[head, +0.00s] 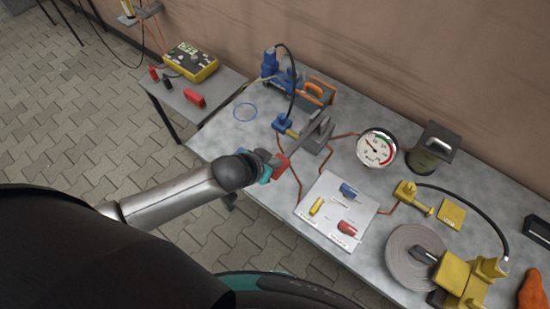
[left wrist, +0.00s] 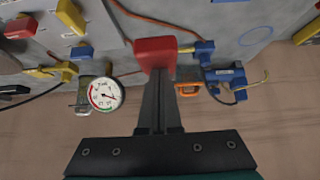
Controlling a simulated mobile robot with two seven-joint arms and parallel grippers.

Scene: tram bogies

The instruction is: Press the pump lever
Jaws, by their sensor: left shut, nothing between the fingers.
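The pump lever's red end (head: 281,166) stands out from the grey pump body (head: 318,135) near the table's left front edge. My left gripper (head: 270,160) is shut and empty, with its fingertips right at the red end. In the left wrist view the red end (left wrist: 155,50) lies straight ahead of the shut black fingers (left wrist: 157,82). I cannot tell for sure whether they touch it. The grey lever arm is largely hidden behind the fingers. The round pressure gauge (head: 377,148) stands to the right and also shows in the left wrist view (left wrist: 106,95). My right gripper is out of view.
A valve plate (head: 325,230) with yellow, blue and red handles lies right of the pump. Blue hose equipment (head: 285,75) and an orange-handled box (head: 322,90) stand behind. A side table (head: 222,82) stands left.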

